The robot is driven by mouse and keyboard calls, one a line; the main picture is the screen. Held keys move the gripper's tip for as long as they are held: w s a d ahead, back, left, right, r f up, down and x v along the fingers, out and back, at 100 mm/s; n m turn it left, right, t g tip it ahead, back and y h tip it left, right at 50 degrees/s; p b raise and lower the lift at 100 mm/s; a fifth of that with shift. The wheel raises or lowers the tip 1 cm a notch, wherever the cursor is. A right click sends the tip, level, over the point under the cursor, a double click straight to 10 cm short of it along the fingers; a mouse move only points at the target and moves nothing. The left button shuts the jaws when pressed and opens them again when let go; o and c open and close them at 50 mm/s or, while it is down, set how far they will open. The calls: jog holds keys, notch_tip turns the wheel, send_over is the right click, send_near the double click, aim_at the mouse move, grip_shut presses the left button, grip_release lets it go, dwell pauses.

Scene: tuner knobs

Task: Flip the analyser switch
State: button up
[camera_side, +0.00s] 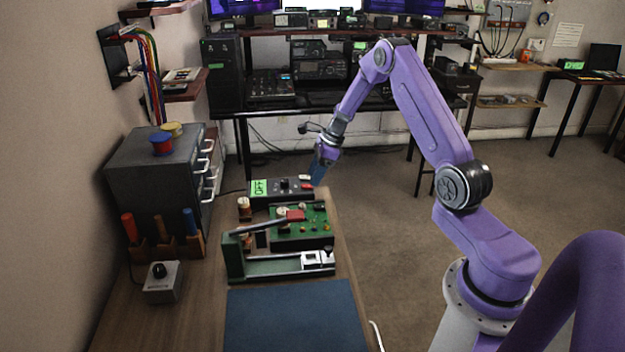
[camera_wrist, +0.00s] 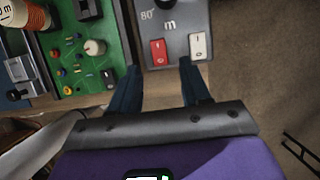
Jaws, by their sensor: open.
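The analyser box (camera_side: 279,196) is a grey unit with a green display reading OFF (camera_side: 260,187), at the far end of the bench. In the wrist view its end face (camera_wrist: 178,68) carries a red rocker switch (camera_wrist: 158,52) and a white rocker switch (camera_wrist: 198,46). No label shows which is the analyser's switch. My gripper (camera_side: 318,182) is over the right end of the box, pointing down. In the wrist view my gripper (camera_wrist: 160,66) has its fingers apart with nothing between them, the left fingertip left of the red switch, the right near the white switch.
A green circuit board (camera_side: 300,228) with coils and a black part of a knob (camera_wrist: 165,3) lie close by. A green lever device (camera_side: 280,262) and blue mat (camera_side: 292,318) are nearer. A drawer cabinet (camera_side: 155,170) stands left. Open floor is right of the bench.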

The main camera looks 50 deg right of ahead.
aim_at(306, 186)
jog(key=shift+x, duration=1.3)
jog(key=shift+c, duration=0.3)
grip_shut()
jog(key=shift+w+a+r+g+h, duration=0.1)
jog(key=shift+w+a+g+h, duration=0.05)
jog(key=shift+g+h, duration=0.45)
jog(key=shift+w+a+r+g+h, duration=0.1)
jog(key=shift+w+a+g+h, duration=0.1)
jog(key=shift+g+h, duration=0.4)
